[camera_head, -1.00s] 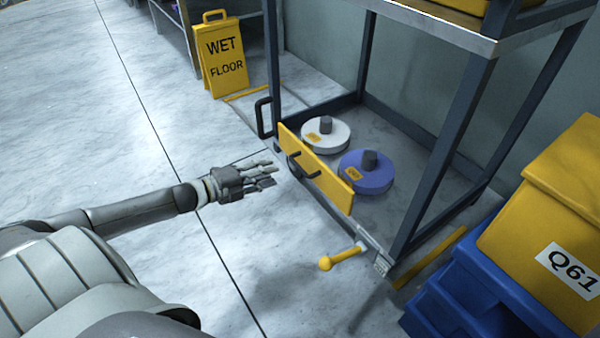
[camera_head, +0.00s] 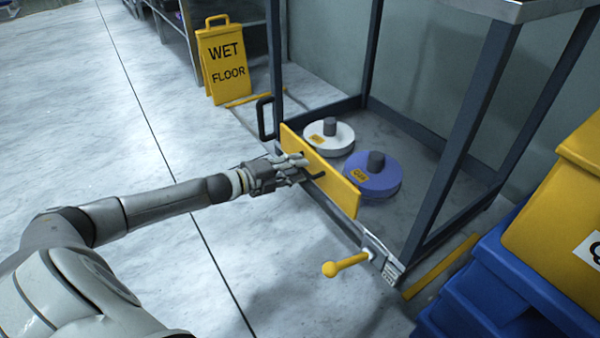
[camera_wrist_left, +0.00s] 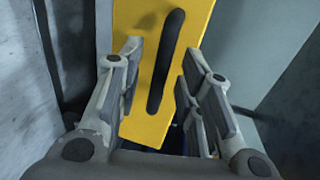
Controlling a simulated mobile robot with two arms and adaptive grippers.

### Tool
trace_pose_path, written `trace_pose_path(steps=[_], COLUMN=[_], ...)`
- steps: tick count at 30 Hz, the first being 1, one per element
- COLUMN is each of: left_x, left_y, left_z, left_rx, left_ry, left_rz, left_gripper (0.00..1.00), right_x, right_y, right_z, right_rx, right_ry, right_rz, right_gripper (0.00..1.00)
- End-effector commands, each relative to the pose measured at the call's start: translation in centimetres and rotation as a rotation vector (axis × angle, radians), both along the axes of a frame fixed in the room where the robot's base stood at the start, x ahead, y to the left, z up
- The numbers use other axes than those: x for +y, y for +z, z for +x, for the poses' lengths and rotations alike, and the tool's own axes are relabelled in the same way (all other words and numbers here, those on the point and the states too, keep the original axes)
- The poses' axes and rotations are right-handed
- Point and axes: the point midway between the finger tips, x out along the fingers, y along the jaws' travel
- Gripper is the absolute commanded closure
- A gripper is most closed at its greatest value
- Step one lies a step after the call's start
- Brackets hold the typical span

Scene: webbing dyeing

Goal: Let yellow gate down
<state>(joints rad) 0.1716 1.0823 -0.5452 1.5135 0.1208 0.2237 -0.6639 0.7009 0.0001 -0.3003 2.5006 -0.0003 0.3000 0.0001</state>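The yellow gate (camera_head: 335,190) stands upright along the front of the low shelf of a dark-framed rack. A dark bar handle is on its outer face. My left gripper (camera_head: 300,168) reaches the gate's outer face at the handle. In the left wrist view the gripper (camera_wrist_left: 155,85) is open, with the dark handle (camera_wrist_left: 165,60) between its spread fingers and the yellow gate (camera_wrist_left: 190,30) behind. Space shows between fingers and handle. My right gripper is not in view.
White (camera_head: 330,140) and purple (camera_head: 372,178) reels lie on the shelf behind the gate. A yellow-knobbed lever (camera_head: 345,265) juts out at the rack's near corner. Blue bins (camera_head: 500,290) and a yellow bin (camera_head: 560,200) stand right. A wet-floor sign (camera_head: 225,62) stands behind left.

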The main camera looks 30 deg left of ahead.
Motion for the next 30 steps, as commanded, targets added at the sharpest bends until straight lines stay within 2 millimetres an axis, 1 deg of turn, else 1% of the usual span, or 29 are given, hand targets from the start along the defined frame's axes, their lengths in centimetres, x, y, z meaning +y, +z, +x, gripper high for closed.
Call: trace_pose_path(steps=[1, 6, 18, 26, 30], left_x=[-0.2, -0.6, -0.7, -0.7, -0.7], left_y=[-0.2, -0.3, -0.3, -0.3, -0.3], left_z=[0.5, 1.3, 1.6, 1.6, 1.6], left_rx=[-0.002, -0.002, 0.0, 0.0, 0.0], left_ry=[0.0, -0.001, 0.0, 0.0, 0.0], left_rz=[0.0, -0.001, 0.0, 0.0, 0.0], left_gripper=[0.66, 0.66, 0.66, 1.0, 1.0], right_x=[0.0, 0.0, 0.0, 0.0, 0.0], right_y=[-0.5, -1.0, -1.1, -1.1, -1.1], right_z=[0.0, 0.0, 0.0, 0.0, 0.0], right_rx=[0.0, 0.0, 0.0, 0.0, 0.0], right_ry=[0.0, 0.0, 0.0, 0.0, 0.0], right_rz=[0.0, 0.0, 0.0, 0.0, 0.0], right_gripper=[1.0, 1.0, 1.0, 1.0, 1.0])
